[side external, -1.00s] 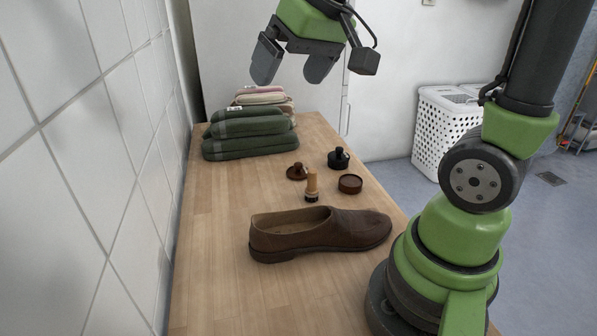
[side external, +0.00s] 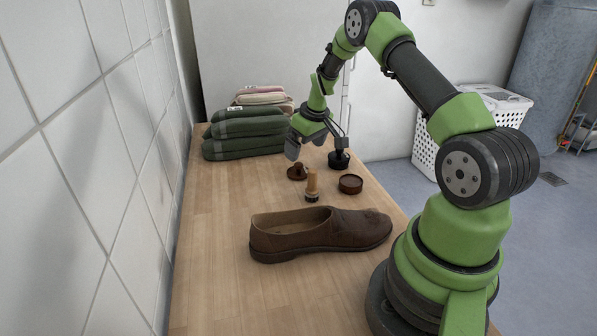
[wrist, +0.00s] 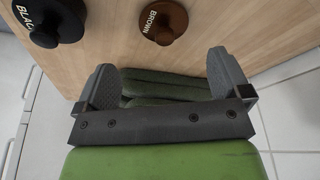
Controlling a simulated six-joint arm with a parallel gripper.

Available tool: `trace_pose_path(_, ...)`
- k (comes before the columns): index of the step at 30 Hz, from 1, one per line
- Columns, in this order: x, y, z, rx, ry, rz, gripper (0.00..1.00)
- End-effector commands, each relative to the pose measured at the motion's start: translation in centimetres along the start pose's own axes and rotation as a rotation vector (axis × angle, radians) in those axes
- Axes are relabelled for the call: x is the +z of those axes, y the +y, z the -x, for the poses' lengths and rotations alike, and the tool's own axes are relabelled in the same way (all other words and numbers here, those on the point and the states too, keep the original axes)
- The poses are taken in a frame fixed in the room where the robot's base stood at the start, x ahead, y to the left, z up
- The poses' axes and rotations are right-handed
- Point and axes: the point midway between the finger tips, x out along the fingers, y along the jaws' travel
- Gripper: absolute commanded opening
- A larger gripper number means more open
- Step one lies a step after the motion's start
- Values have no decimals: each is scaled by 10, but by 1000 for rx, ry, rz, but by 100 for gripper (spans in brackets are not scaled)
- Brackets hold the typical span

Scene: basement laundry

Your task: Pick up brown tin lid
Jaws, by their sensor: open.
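The brown tin lid (side external: 297,173) lies on the wooden table, knob up, between the green towels and the brush. In the wrist view the lid (wrist: 164,22) carries the word BROWN and lies beyond my fingertips, near the top edge. My gripper (side external: 306,145) is above the table, just over and behind the lid in the side view. In the wrist view my gripper (wrist: 160,65) has its fingers wide apart with nothing held between them. It is not touching the lid.
A black lid (side external: 339,160) stands right of the brown one. A round brown tin (side external: 350,185), a wooden-handled brush (side external: 312,186) and a brown shoe (side external: 318,236) are nearer the camera. Folded green towels (side external: 240,146) lie at the back left. The table's left side is clear.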

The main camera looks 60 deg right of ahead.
Motion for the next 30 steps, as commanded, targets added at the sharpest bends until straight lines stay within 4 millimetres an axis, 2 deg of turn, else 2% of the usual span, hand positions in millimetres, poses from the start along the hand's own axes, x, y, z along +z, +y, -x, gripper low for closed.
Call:
trace_pose_path(8,0,-3,-26,-2,-1,0,95)
trace_pose_path(15,0,-6,-60,-1,-1,-1,95)
trace_pose_path(19,-1,-6,-67,-1,0,-1,95)
trace_pose_path(25,-1,-6,-67,-1,0,-1,95)
trace_pose_path(26,-1,-6,-67,-1,0,-1,91)
trace_pose_path(30,-1,-6,-66,-1,0,-1,58)
